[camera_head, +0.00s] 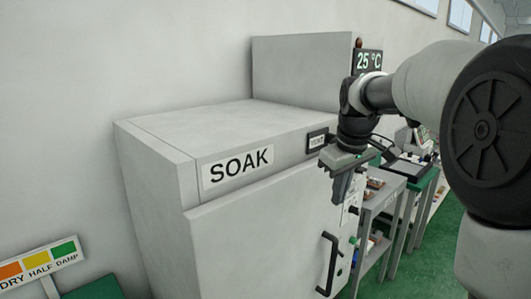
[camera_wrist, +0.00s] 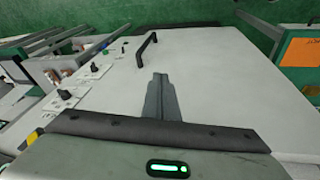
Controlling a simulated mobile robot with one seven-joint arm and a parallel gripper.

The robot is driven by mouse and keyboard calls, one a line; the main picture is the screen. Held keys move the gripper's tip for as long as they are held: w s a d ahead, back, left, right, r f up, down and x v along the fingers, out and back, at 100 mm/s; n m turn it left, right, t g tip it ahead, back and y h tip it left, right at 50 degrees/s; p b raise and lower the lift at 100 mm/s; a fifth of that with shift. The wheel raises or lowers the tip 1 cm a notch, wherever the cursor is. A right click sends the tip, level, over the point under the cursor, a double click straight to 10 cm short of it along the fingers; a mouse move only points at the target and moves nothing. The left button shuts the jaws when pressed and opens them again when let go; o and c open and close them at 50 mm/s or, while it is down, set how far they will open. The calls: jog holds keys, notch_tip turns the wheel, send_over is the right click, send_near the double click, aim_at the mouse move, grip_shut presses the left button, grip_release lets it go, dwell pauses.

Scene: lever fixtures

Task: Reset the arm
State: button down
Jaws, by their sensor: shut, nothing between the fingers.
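My gripper (camera_head: 341,188) hangs pointing down in front of the upper front of the grey SOAK cabinet (camera_head: 255,225). Its fingers are shut together with nothing between them. In the wrist view my gripper (camera_wrist: 162,82) shows as two dark fingers side by side over the pale cabinet door (camera_wrist: 205,75). The black door handle (camera_head: 327,264) is below the gripper in the head view and apart from it. The handle also shows in the wrist view (camera_wrist: 147,48), beyond the fingertips.
A display reading 25 °C (camera_head: 368,61) stands behind my arm. Workbenches (camera_head: 385,195) with small items line the right side. A DRY HALF DAMP sign (camera_head: 40,263) is at lower left. Small black knobs (camera_wrist: 64,94) sit beside the door. Green floor (camera_head: 433,245) shows at right.

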jog(key=s+a+r+m+t+p, duration=0.1)
jog(key=s+r, duration=0.2)
jog(key=s, duration=0.4)
jog(key=s+a+r+m+p, duration=0.1)
jog(key=s+a+r+m, duration=0.1)
jog(key=s, duration=0.5)
jog(key=s+f+m+t+p, duration=0.1)
jog(key=s+f+m+p, duration=0.1)
jog(key=s, duration=1.1)
jog(key=shift+s+a+f+m, duration=0.2)
jog(key=shift+a+f+m, duration=0.15)
jog(key=shift+f+m, duration=0.25)
